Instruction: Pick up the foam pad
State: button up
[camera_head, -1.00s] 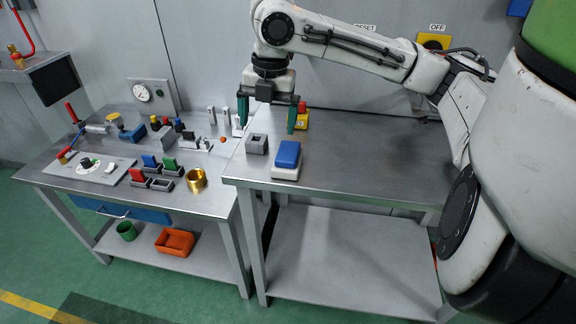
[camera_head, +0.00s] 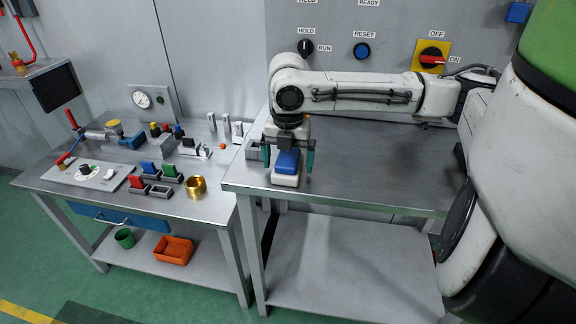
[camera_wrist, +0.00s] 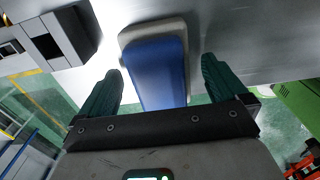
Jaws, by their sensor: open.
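The foam pad seems to be the blue block (camera_head: 287,163) on a pale grey-white base (camera_head: 285,181), near the left front corner of the right-hand table. The blue block (camera_wrist: 158,72) and the rim of its base (camera_wrist: 150,27) also show in the wrist view. My gripper (camera_head: 289,168) is open over the block, with one green finger on each side. In the wrist view the fingers of my gripper (camera_wrist: 163,85) stand apart from the blue block, with a gap on both sides. The block's top is partly hidden by my gripper in the head view.
The right-hand table (camera_head: 375,170) is bare to the right. The left-hand table holds several fittings, including a brass ring (camera_head: 196,187). A wall panel with knobs (camera_head: 362,50) stands behind.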

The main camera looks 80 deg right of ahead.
jog(key=shift+f, duration=0.5)
jog(key=c, duration=1.1)
